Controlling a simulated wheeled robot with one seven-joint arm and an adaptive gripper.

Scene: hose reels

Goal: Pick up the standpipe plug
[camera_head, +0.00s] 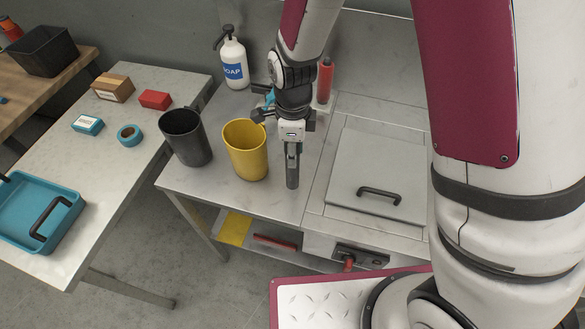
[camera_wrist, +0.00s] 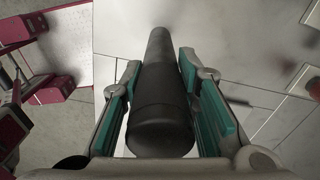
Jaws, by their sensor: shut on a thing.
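The standpipe plug (camera_head: 292,172) is a dark grey cylinder that hangs upright below my gripper (camera_head: 292,146) in the head view, just right of the yellow cup. In the wrist view, the plug (camera_wrist: 160,100) lies between the two teal finger pads of my gripper (camera_wrist: 163,85) and points away from the camera. My gripper is shut on its upper part. I cannot tell whether the lower end touches the metal bench.
A yellow cup (camera_head: 246,152) and a dark grey cup (camera_head: 186,138) stand left of the plug. A soap bottle (camera_head: 233,62) and a red cylinder (camera_head: 325,82) stand behind. A handled hatch (camera_head: 375,165) lies to the right on the bench (camera_head: 215,187).

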